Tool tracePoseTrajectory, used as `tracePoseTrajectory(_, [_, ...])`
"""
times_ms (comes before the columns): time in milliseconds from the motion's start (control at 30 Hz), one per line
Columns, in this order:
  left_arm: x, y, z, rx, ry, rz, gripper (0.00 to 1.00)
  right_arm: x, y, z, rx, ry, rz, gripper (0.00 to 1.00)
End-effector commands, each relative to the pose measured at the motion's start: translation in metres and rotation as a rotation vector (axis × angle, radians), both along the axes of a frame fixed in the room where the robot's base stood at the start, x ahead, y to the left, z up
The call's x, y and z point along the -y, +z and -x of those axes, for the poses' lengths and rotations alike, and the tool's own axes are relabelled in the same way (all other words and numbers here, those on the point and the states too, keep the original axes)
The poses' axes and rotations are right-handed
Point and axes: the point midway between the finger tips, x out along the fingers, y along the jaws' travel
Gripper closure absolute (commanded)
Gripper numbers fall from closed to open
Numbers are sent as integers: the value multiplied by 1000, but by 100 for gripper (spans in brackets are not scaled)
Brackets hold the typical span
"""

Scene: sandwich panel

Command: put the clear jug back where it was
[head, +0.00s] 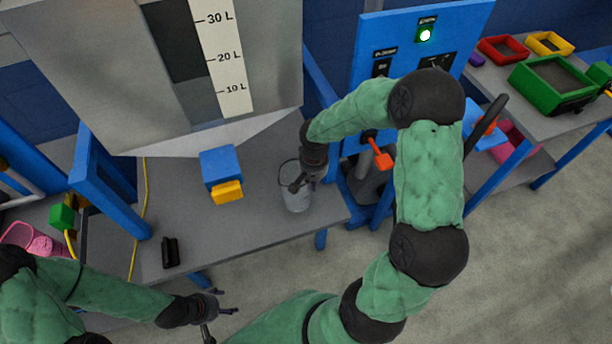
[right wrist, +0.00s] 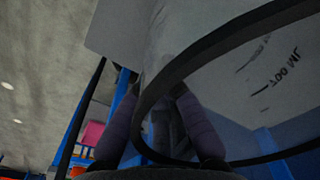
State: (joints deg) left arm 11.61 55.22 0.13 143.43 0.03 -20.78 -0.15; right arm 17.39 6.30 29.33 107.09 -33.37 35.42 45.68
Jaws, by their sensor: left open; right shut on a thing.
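The clear jug (head: 296,196) has a dark rim and is near the right end of the grey table (head: 255,222). It looks about upright; I cannot tell whether its base touches the table. My right gripper (head: 304,184) reaches down from above and is shut on the jug at its rim side. In the right wrist view the jug (right wrist: 225,85) fills the right side, with its dark rim and printed volume marks close to the fingers (right wrist: 165,125). My left gripper (head: 222,303) is open and empty, in front of the table.
A large tank (head: 150,60) with a litre scale hangs over the table, with a blue and yellow valve (head: 222,175) below. A black object (head: 171,252) lies at the table's front left. A blue panel (head: 385,40) with a green light stands behind right. Coloured trays (head: 553,85) sit farther right.

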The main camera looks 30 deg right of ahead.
Motion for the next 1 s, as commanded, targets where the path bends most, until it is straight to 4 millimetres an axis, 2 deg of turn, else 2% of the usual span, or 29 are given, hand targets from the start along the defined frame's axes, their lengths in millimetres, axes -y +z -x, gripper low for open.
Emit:
tracePoseTrajectory(100, [0,-4,0,0,0,0,33,6,-2,-27,1,0,0,100])
tracePoseTrajectory(300, [0,-7,0,0,0,0,33,12,-1,-52,1,-1,1,100])
tracePoseTrajectory(467, [0,-9,0,0,0,0,33,13,-5,-55,-2,0,-1,100])
tracePoseTrajectory(700, [0,-21,0,0,0,0,33,13,-35,-54,-2,0,-1,100])
tracePoseTrajectory(1000, [0,-20,0,0,0,0,33,13,-35,-55,1,0,0,100])
